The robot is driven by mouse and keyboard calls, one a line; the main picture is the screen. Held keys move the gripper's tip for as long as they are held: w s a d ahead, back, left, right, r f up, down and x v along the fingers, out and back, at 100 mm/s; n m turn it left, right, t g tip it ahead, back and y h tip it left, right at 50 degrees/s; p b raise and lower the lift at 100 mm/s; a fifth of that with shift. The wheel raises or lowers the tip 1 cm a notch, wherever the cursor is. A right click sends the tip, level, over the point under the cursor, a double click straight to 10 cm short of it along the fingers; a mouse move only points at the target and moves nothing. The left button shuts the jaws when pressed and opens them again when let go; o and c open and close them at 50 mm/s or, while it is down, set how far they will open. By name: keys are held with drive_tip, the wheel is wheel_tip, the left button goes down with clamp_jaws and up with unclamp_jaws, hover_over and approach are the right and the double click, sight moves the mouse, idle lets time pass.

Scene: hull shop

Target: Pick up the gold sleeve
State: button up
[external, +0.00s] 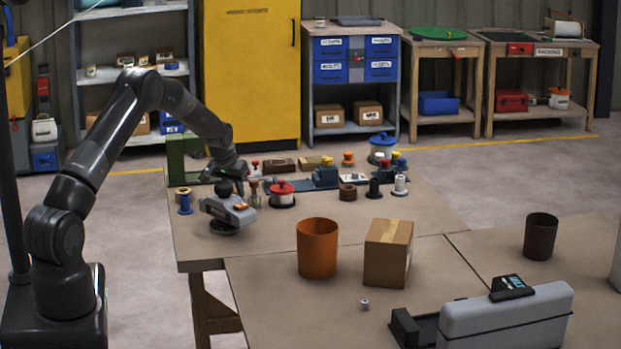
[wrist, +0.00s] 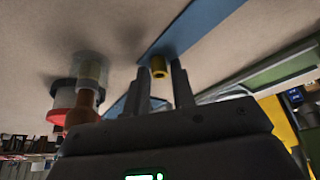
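The gold sleeve (wrist: 159,67) is a small, short yellow cylinder with a dark opening. In the wrist view it stands at the edge of a blue strip (wrist: 195,32), framed between my fingertips. My gripper (wrist: 161,72) is open, with a clear gap between its two dark fingers. The sleeve looks a little beyond the tips; I cannot tell whether they touch it. In the external view my gripper (external: 241,188) is low over the left part of the brown table. I cannot make out the sleeve there; my gripper and nearby items crowd that spot.
A grey sander-like tool (external: 228,212), a blue spool (external: 185,202) and a red-topped pot (external: 282,195) stand close by. A brown bottle-like item (wrist: 84,110) is left of my fingers in the wrist view. An orange bin (external: 317,249) and a carton (external: 388,252) stand nearer the camera.

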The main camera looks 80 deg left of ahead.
clamp_jaws()
